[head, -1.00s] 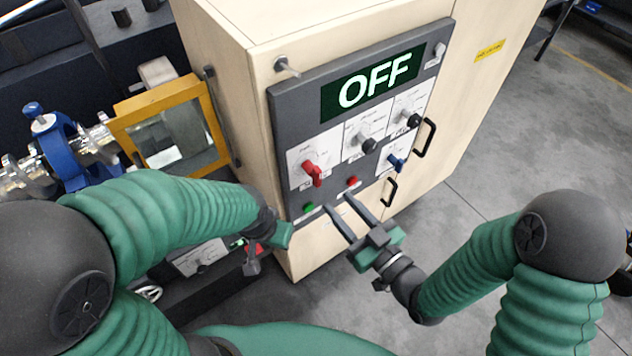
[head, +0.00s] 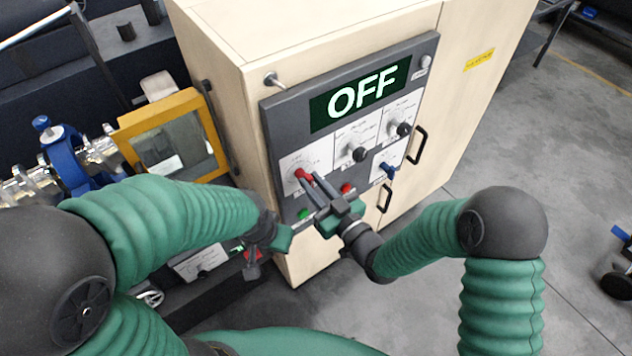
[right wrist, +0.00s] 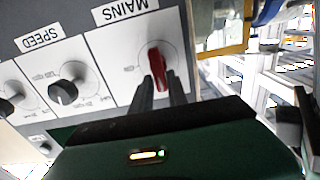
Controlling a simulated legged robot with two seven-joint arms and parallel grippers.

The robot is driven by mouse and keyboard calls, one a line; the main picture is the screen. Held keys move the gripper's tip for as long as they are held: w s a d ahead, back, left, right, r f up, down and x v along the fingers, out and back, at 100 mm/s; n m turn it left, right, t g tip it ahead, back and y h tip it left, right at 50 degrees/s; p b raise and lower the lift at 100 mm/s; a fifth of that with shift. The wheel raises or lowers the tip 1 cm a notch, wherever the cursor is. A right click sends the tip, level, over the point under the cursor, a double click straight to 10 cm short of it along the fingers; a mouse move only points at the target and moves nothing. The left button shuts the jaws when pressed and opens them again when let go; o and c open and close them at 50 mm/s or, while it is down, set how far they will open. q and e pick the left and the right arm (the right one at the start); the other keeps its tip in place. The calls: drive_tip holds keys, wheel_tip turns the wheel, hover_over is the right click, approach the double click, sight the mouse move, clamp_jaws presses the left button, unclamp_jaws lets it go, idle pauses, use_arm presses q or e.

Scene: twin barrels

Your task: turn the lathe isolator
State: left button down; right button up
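The lathe isolator is a red rotary handle (head: 302,174) on a white plate at the lower left of the grey control panel (head: 275,125). In the right wrist view, where the plate reads MAINS upside down, the red handle (right wrist: 157,68) stands between and just beyond my fingertips. My right gripper (head: 311,180) reaches the handle from below right. Its fingers (right wrist: 159,82) are apart, one on each side of the handle's near end; contact cannot be made out. The display (head: 360,92) reads OFF. My left gripper (head: 265,245) hangs low left of the panel, its fingers unclear.
Black pull handles (head: 419,146) stick out at the cabinet's right. A yellow-framed guard (head: 135,128) is at left. The floor at right is mostly clear.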

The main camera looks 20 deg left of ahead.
drive_tip(key=shift+a+r, duration=0.3)
drive_tip(key=shift+r, duration=0.05)
clamp_jaws()
